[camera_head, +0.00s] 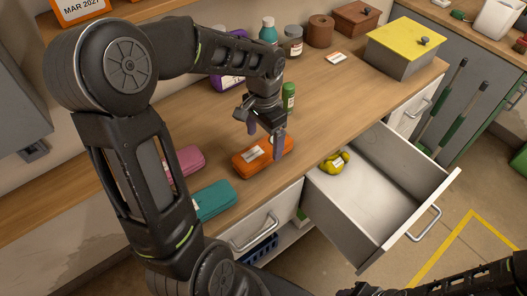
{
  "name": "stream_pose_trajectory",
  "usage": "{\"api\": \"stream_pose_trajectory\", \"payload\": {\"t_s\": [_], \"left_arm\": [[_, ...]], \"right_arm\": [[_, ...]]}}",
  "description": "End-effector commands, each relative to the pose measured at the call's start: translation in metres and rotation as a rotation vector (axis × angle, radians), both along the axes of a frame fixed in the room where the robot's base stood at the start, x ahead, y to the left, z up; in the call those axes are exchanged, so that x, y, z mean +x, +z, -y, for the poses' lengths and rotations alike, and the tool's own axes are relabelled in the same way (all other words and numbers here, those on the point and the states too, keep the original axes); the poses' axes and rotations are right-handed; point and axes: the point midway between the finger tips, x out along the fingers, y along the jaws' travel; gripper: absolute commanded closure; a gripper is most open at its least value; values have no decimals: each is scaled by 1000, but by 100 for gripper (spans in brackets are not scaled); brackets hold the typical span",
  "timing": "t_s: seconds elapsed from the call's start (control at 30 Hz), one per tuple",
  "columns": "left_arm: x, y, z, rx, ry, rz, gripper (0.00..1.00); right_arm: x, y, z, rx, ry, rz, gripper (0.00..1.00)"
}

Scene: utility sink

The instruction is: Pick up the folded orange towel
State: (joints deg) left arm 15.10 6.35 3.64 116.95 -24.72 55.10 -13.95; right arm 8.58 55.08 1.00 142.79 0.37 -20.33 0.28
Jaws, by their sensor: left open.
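The folded orange towel (250,165) lies on the wooden counter near its front edge, left of the open drawer. It looks like a rounded, flat bundle with a white label on top. My left gripper (265,141) is open and points down over the towel, its two fingers apart. One finger overlaps the towel in the picture; I cannot tell whether it touches. My right arm comes in at the bottom right, and its gripper (366,290) is cut off by the bottom edge.
Teal (211,201) and pink (186,161) bundles lie left of the towel, the pink partly behind my arm. A green bottle (289,97) stands behind the gripper. The open drawer (372,200) juts out at right, holding a yellow item (335,163).

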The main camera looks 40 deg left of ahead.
Motion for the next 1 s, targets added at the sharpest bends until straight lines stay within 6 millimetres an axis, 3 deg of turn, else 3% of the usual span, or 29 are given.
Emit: {"api": "stream_pose_trajectory", "payload": {"t_s": [0.4,1.0], "left_arm": [[-1,-49,-2,-1,-1,-3,13],[0,-50,-2,-1,0,-1,13]], "right_arm": [[-2,12,1,-3,-1,-5,64],[-2,12,1,-3,-1,-5,64]]}}
